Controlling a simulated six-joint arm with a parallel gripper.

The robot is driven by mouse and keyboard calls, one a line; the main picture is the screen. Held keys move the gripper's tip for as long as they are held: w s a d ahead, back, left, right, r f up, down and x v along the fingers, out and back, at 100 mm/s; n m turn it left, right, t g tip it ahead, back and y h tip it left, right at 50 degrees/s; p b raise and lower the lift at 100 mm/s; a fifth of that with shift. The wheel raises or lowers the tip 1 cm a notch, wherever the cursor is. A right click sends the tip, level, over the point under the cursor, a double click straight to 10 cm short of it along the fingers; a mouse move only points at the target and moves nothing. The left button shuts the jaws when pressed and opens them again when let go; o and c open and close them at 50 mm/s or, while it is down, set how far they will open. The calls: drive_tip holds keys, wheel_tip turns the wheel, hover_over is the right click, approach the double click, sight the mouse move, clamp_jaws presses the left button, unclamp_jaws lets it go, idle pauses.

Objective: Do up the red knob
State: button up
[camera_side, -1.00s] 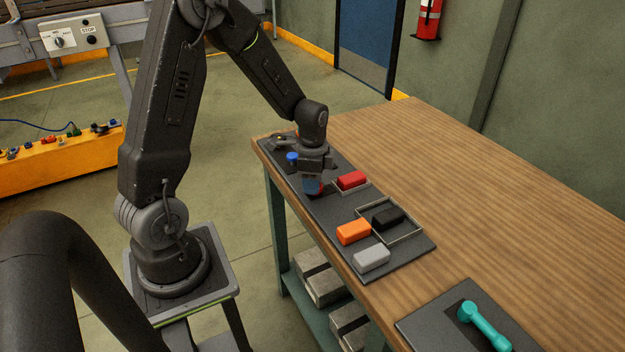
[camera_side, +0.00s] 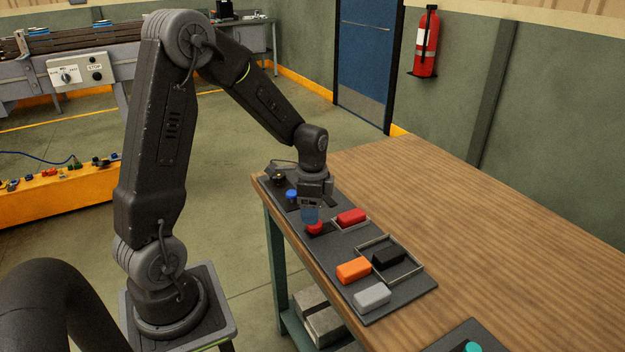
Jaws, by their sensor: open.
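The red knob (camera_side: 314,228) sits on the dark board (camera_side: 338,240) along the near edge of the wooden table. My gripper (camera_side: 311,216) points down directly above the red knob, its fingers open. The fingertips are close to the knob's top; whether they touch it or reach around it I cannot tell. The fingers look bluish and partly blurred, and the far side of the knob is hidden.
Nearer on the board are an orange block (camera_side: 353,270), a grey block (camera_side: 372,297) and a black block (camera_side: 388,257) in a frame. The table's right side is clear.

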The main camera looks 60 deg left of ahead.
wheel_tip(320, 180, up, 11)
drive_tip(key=shift+f, duration=0.2)
drive_tip(key=s+d+r+n+t, duration=0.2)
drive_tip(key=s+d+r+n, duration=0.1)
drive_tip(key=s+d, duration=0.4)
drive_tip(key=s+d+r+n+t, duration=0.3)
drive_tip(key=s+d+n, duration=0.1)
drive_tip(key=s+d, duration=0.3)
drive_tip(key=shift+d+r+t, duration=0.3)
drive_tip(key=shift+d+r, duration=0.05)
drive_tip(key=shift+d, duration=0.25)
idle(1.1)
